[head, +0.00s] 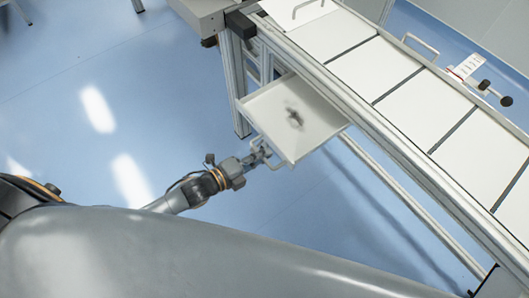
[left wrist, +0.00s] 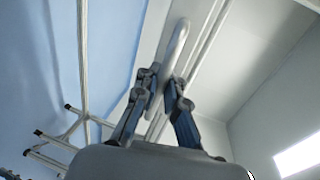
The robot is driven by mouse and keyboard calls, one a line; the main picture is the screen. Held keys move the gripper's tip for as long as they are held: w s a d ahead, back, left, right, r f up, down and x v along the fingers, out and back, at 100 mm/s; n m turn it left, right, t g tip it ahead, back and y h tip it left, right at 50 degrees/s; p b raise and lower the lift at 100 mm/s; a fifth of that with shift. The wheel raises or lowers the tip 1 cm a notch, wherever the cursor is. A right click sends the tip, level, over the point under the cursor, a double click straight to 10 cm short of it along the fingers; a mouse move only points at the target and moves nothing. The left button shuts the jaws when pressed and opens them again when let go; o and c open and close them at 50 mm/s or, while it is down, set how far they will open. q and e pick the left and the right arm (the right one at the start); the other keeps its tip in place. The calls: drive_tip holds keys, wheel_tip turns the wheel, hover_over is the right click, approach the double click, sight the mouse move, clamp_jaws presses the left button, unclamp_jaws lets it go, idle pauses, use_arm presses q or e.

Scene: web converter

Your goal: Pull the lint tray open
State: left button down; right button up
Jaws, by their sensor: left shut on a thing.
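The lint tray (head: 275,118) is a shallow light-grey tray that sticks out from under the machine's bed, with a dark clump of lint (head: 294,117) inside. Its handle (head: 262,152) is on the front edge facing my arm. My left gripper (head: 258,153) is at that handle and shut on it. In the left wrist view, the two blue-padded fingers of my left gripper (left wrist: 168,92) close on the pale handle bar (left wrist: 178,45). The fingers hide part of the handle. My right gripper is not in view.
The machine frame (head: 375,135) runs diagonally on the right, with white panels (head: 375,68) on top. A frame leg (head: 234,85) stands beside the tray. A red-and-white label (head: 467,66) and black knobs are at the upper right. Blue floor (head: 90,100) at left is clear.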

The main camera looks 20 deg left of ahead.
use_arm(q)
drive_tip(key=c, duration=1.4)
unclamp_jaws()
drive_tip(key=shift+c, duration=0.2)
drive_tip(key=v, duration=1.2)
drive_tip(key=s+a+f+n+g+y, duration=0.1)
drive_tip(key=s+a+f+n+y, duration=0.2)
drive_tip(key=f, duration=0.6)
drive_tip(key=s+a+f+n+g+y, duration=0.1)
drive_tip(key=a+f+n+g+y, duration=0.1)
drive_tip(key=a+f+n, duration=0.5)
drive_tip(key=s+f+n+g+y, duration=0.1)
drive_tip(key=s+f+n+y, duration=0.2)
drive_tip(key=f, duration=0.8)
drive_tip(key=s+d+f+n+g, duration=0.3)
drive_tip(key=s+f+n, duration=0.2)
drive_tip(key=s, duration=0.4)
drive_tip(key=s+d+f+n+g+y, duration=0.1)
drive_tip(key=s+d+f+n+g, duration=0.2)
drive_tip(key=s+f, duration=0.5)
drive_tip(key=s+n+g, duration=0.1)
drive_tip(key=s, duration=0.1)
drive_tip(key=shift+s+f+n+g, duration=0.25)
drive_tip(key=shift+f+n+g, duration=0.05)
drive_tip(key=shift+f+n, duration=0.1)
